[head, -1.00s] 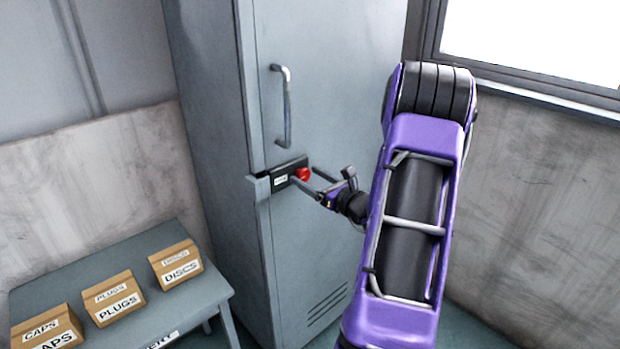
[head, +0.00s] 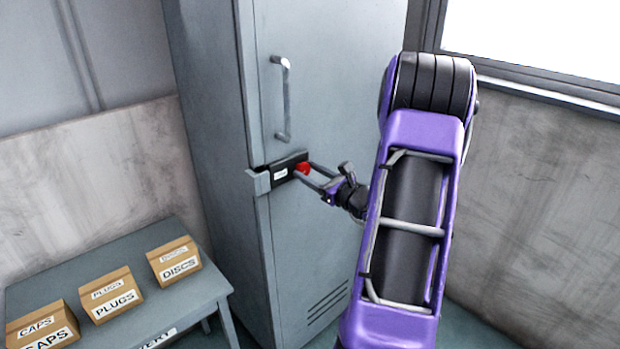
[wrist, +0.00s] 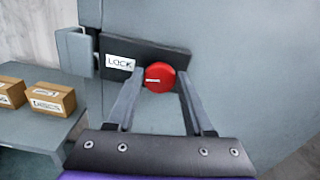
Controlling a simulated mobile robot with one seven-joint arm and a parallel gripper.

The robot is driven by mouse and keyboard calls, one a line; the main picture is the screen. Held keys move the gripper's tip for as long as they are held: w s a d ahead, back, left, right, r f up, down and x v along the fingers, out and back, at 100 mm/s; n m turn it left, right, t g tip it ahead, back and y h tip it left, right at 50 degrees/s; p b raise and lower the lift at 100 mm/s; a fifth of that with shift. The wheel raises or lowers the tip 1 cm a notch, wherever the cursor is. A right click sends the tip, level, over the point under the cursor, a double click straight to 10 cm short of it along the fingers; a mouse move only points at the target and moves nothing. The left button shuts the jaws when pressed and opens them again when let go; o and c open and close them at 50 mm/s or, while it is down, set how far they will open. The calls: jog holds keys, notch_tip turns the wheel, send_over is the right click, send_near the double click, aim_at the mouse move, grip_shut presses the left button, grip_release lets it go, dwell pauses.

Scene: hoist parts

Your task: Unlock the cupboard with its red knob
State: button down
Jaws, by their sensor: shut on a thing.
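The tall grey cupboard (head: 330,80) stands in the middle of the head view with its door shut. Its red knob (head: 302,169) sits on a black lock plate (head: 281,173) on the door, below the handle. In the wrist view the red knob (wrist: 159,77) is round, beside a white label reading LOCK (wrist: 119,62). My gripper (head: 308,170) reaches in from the right. In the wrist view my gripper (wrist: 160,80) has one finger on each side of the knob and is shut on it. Part of the knob's sides is hidden by the fingers.
A vertical metal handle (head: 282,100) is above the lock. A grey bench (head: 190,310) at the lower left holds boxes labelled CAPS (head: 42,326), PLUGS (head: 110,294) and DISCS (head: 174,261). A window (head: 540,50) is at the upper right.

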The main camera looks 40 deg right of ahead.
jog(key=n+b, duration=0.1)
jog(key=b, duration=0.1)
jog(key=n+b, duration=0.2)
jog(key=b, duration=0.1)
jog(key=shift+a+f, duration=0.1)
jog(key=shift+f, duration=0.3)
jog(key=n+b, duration=0.1)
jog(key=n, duration=0.1)
jog(key=n+b, duration=0.1)
jog(key=n, duration=0.1)
jog(key=shift+r+b, duration=0.25)
jog(key=shift+b, duration=0.1)
jog(key=n, duration=0.4)
jog(key=shift+n, duration=0.3)
jog(key=n, duration=0.4)
jog(key=shift+n, duration=0.4)
jog(key=shift+c, duration=1.6)
grip_release()
jog(key=shift+s, duration=0.1)
